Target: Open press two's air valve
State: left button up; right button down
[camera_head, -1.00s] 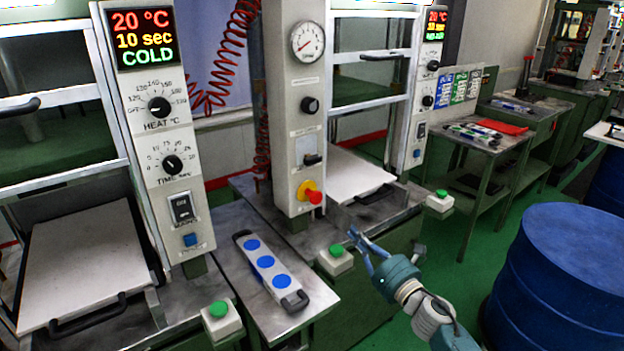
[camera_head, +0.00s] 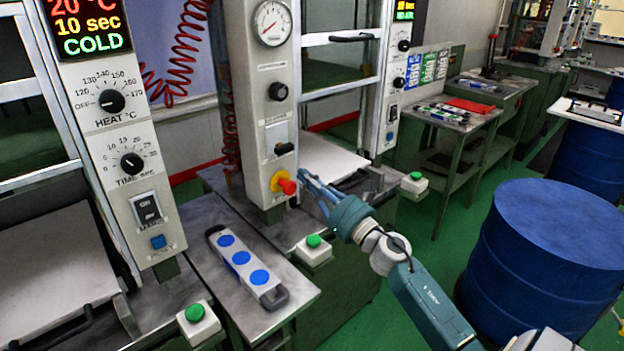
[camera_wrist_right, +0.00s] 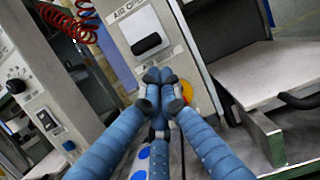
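Press two's control column (camera_head: 262,80) stands in the middle of the head view. Its air valve (camera_head: 284,148) is a black handle on a pale plate, above a red and yellow knob. In the right wrist view the valve (camera_wrist_right: 147,44) lies sideways under a partly readable "AIR" label. My right gripper (camera_head: 307,180) is in front of the column, just right of the red knob (camera_head: 286,186) and below the valve. In the wrist view its blue fingertips (camera_wrist_right: 160,82) are together with nothing visible between them, and they partly hide the knob. My left gripper is out of view.
A gauge (camera_head: 271,22) and black dial (camera_head: 278,91) are above the valve. A green button box (camera_head: 313,250) and a tray with blue discs (camera_head: 246,268) are on the benches below. A blue drum (camera_head: 545,265) stands at the right.

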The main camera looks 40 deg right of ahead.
aim_at(290, 147)
jog(key=p+x, duration=0.1)
jog(key=x, duration=0.5)
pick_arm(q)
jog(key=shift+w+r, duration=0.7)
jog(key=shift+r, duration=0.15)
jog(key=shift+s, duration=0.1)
pick_arm(e)
jog(key=shift+s, duration=0.1)
jog(key=shift+r, duration=0.1)
notch_tip(290, 147, up, 5)
jog(key=p, duration=0.3)
jog(key=shift+p, duration=0.3)
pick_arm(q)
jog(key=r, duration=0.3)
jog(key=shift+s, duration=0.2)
pick_arm(e)
jog(key=shift+f, duration=0.3)
jog(key=shift+f, duration=0.15)
